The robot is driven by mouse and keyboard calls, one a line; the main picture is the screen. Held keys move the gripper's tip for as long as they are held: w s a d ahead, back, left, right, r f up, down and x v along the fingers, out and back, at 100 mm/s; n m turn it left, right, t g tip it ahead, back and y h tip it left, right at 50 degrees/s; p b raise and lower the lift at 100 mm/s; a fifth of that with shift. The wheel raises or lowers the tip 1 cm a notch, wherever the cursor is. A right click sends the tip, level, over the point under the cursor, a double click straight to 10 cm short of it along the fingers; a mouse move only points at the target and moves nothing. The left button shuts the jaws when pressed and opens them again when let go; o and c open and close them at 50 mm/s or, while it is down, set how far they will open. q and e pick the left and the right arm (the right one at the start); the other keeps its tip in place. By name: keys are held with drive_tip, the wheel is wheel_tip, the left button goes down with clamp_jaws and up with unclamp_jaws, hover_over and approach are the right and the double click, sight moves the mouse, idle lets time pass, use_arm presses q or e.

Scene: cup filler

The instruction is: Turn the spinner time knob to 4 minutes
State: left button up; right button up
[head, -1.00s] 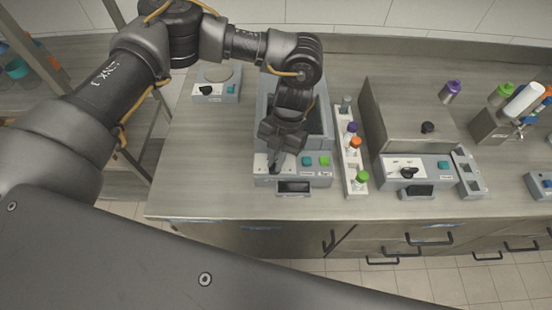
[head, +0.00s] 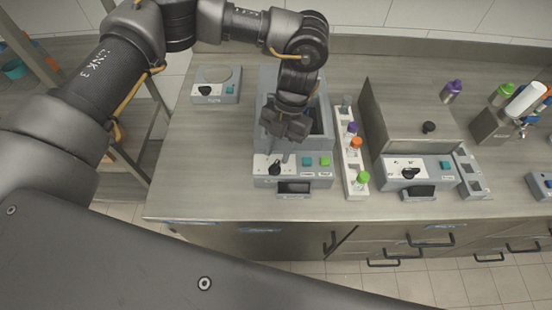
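Three devices with black knobs stand on the counter, and no readable label shows which is the spinner. The middle grey open-topped device (head: 262,95) has a black knob (head: 274,168) at the left of its front panel, a teal and a green button and a dark display (head: 294,187). My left gripper (head: 287,135) is just above and behind that knob, apart from it and pointing down. Its finger gap is too small to make out. A small device with a round plate (head: 215,75) has its own knob (head: 205,90). The steel-lidded device (head: 410,115) has another knob (head: 410,173). My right gripper is not in view.
A white rack (head: 353,185) with several coloured-cap bottles stands close to the right of the middle device. A grey holder (head: 470,175) and more bottles (head: 451,91) are further right.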

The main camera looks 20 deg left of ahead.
use_arm(q)
drive_tip(key=b+v, duration=0.1)
drive_tip(key=v, duration=0.6)
drive_tip(key=shift+r, duration=0.15)
